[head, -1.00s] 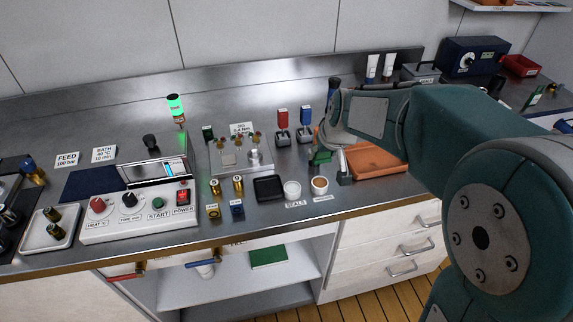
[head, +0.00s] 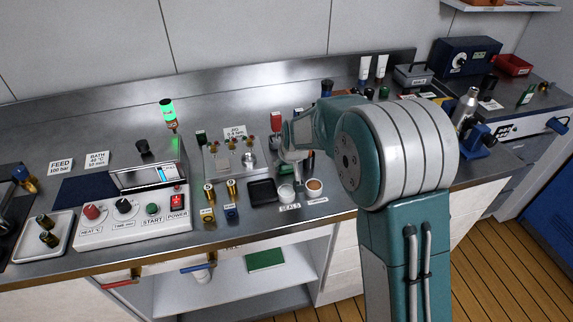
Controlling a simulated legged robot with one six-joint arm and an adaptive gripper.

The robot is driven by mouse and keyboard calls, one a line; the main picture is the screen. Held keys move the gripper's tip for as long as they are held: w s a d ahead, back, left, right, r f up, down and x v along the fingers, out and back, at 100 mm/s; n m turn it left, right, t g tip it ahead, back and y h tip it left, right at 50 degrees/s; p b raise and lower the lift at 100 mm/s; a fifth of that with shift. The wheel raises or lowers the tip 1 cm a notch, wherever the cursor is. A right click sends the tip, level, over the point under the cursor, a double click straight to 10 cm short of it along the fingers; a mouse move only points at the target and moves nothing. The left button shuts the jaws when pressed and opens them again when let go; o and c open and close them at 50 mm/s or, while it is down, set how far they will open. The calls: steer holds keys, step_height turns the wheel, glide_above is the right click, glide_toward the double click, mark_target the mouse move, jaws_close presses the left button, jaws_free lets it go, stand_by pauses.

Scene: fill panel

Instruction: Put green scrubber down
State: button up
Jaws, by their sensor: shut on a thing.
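My gripper (head: 291,156) is low over the bench, in front of the red and blue upright pieces and just behind the seals cup. It is shut on the green scrubber, which is mostly hidden by the fingers and my arm. I cannot tell whether the scrubber touches the bench.
The metal fixture (head: 231,160) is left of my gripper. The black tray (head: 262,191), seals cup (head: 286,193) and brown-filled cup (head: 314,187) stand in front. A red-topped piece (head: 277,122) is close behind. My arm hides the bench to the right.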

steer(key=shift+a+f, duration=0.1)
steer(key=shift+a, duration=0.3)
steer(key=o, duration=1.2)
steer(key=shift+d, duration=0.35)
steer(key=shift+a, duration=0.1)
steer(key=shift+s+r, duration=0.15)
steer(key=shift+r, duration=0.35)
steer(key=v, duration=1.1)
steer(key=s+d+r+m, duration=0.1)
steer(key=s+d+r, duration=0.65)
steer(key=s, duration=0.45)
steer(key=s+d+m+h, duration=0.1)
steer(key=s+d, duration=0.2)
steer(key=s, duration=0.5)
steer(key=s+d+m, duration=0.1)
steer(key=s+d, duration=0.3)
steer(key=s, duration=0.5)
steer(key=shift+d+f+t+h, duration=0.15)
steer(key=shift+f+t+h, duration=0.1)
steer(key=shift+t+h, duration=0.15)
